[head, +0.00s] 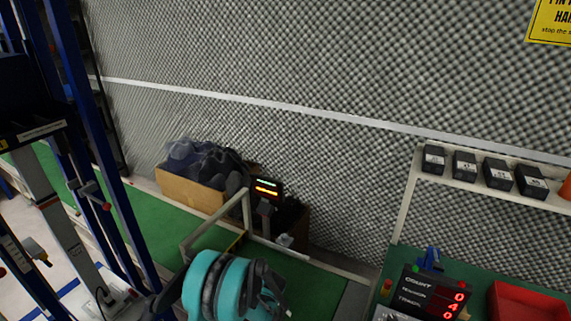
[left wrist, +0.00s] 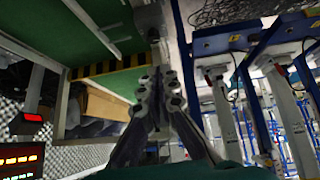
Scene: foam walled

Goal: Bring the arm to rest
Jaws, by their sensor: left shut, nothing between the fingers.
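My left arm (head: 225,287), teal with black bands, shows at the bottom middle of the head view. It is over the green surface. In the left wrist view my left gripper (left wrist: 160,78) has its two grey-black fingers together, with nothing between them. The fingers point toward the green bench edge and a dark gap. I cannot make out the fingertips clearly in the head view. My right gripper is in neither view.
A cardboard box (head: 190,190) of dark items stands by the foam wall. Blue metal frames (head: 95,150) stand at the left. A counter display (head: 432,293) and a red tray (head: 528,302) are at lower right, below a shelf (head: 490,187) holding several black boxes.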

